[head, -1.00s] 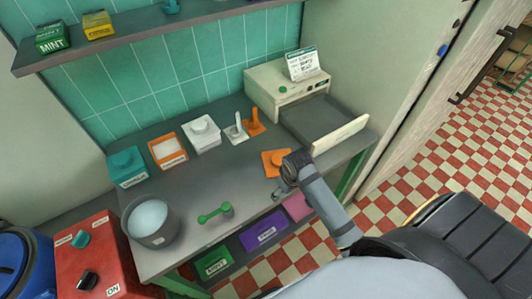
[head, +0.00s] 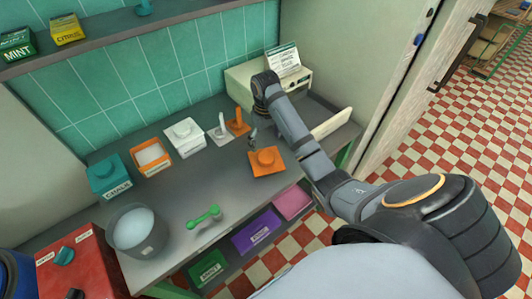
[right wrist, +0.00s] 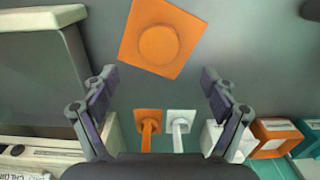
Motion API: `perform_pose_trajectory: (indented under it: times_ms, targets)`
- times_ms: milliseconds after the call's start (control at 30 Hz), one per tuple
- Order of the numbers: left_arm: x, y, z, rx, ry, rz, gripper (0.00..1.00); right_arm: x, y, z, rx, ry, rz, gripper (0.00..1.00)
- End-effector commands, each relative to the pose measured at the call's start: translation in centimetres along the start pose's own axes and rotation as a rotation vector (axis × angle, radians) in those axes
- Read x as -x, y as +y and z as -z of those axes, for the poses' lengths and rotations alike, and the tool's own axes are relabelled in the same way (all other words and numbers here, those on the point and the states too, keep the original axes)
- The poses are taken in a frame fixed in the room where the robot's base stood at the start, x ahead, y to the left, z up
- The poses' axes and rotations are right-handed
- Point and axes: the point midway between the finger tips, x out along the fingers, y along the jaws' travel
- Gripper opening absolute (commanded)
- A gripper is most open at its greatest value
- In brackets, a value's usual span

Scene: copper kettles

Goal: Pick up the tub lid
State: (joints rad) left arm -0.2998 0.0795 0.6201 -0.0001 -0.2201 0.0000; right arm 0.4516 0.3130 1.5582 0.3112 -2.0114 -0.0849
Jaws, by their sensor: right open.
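The tub lid (head: 268,162), an orange square plate with a round knob, lies flat on the grey table near its front edge. In the right wrist view the lid (right wrist: 160,38) lies ahead of the fingertips, with its knob upward. My right gripper (right wrist: 158,80) is open and empty, apart from the lid. In the head view its fingers (head: 253,138) show small, just behind the lid. The orange tub (head: 152,157) stands uncovered at the back of the table with pale contents. My left gripper is not in view.
An orange tool (head: 238,123) and a white tool (head: 221,132) stand behind the lid. A cream machine (head: 243,82) is at the back right.

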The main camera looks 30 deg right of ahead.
Motion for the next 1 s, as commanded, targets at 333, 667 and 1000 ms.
perform_pose_trajectory:
  times_ms: [333, 667, 1000]
  targets:
    - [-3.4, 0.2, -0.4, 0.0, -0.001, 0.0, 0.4, -3.4, 0.0, 0.0, 0.0, 0.001, 0.0, 0.85]
    - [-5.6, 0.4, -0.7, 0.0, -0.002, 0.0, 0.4, -7.6, 0.0, -0.4, 0.0, -0.003, 0.001, 0.85]
    - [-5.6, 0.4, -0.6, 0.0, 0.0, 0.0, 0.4, -8.3, 0.1, -0.3, 0.001, 0.001, 0.0, 0.73]
